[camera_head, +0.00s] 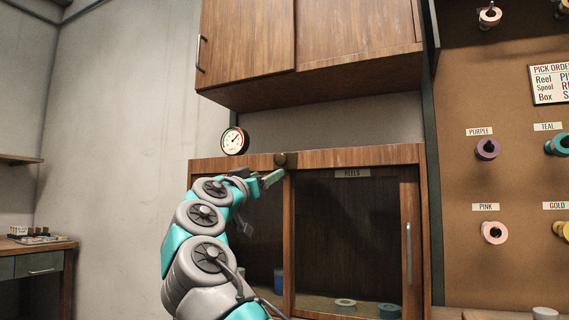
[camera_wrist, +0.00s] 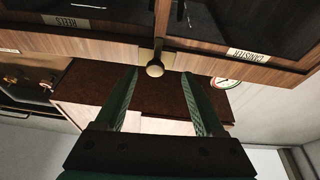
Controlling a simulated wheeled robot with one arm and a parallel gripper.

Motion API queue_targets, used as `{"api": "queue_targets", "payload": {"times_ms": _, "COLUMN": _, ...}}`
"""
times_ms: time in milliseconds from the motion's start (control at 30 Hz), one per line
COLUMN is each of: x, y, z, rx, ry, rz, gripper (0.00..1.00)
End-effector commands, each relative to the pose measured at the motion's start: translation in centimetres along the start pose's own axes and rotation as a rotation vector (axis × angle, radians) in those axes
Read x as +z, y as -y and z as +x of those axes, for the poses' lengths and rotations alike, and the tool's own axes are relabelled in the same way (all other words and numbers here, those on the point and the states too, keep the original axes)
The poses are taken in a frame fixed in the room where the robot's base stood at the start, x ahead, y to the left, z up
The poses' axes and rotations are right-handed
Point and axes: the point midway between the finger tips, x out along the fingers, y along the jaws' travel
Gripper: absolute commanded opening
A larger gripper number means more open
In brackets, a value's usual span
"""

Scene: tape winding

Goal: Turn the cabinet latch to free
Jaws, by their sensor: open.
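The cabinet latch (camera_head: 281,159) is a small dark brass knob on a plate at the top rail of the lower wooden cabinet (camera_head: 345,157), above the upright between its two glass-fronted bays. In the wrist view, which is upside down, the latch's round knob (camera_wrist: 155,69) shows ahead between the fingertips. My gripper (camera_head: 272,179) is just below and left of the latch in the head view. Its two green fingers (camera_wrist: 159,74) are spread apart with nothing held. I cannot tell whether the fingertips reach around the knob or stop short of it. The latch's turn position is unclear.
A round gauge (camera_head: 235,141) is left of the latch. An upper wooden cabinet (camera_head: 310,45) overhangs above. The right door has a REELS label (camera_head: 352,173) and a vertical handle (camera_head: 408,253). A pegboard (camera_head: 480,110) with tape rolls stands at right.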

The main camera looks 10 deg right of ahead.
Motion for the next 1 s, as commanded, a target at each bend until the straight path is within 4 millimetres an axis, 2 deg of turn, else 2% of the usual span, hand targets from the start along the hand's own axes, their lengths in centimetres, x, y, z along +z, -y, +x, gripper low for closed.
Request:
{"api": "queue_targets", "payload": {"times_ms": 267, "x": -1.7, "y": -0.3, "z": -0.2, "rx": -0.007, "ry": -0.067, "rz": 0.063, "gripper": 0.71}}
{"api": "queue_targets", "payload": {"times_ms": 467, "x": -2.1, "y": -0.3, "z": 2.0, "rx": -0.008, "ry": -0.067, "rz": 0.063, "gripper": 0.71}}
{"api": "queue_targets", "payload": {"times_ms": 733, "x": -2.2, "y": -0.2, "z": 6.0, "rx": -0.009, "ry": -0.064, "rz": 0.064, "gripper": 0.71}}
{"api": "queue_targets", "payload": {"times_ms": 1000, "x": -1.9, "y": -0.2, "z": 7.2, "rx": -0.007, "ry": -0.064, "rz": 0.062, "gripper": 0.71}}
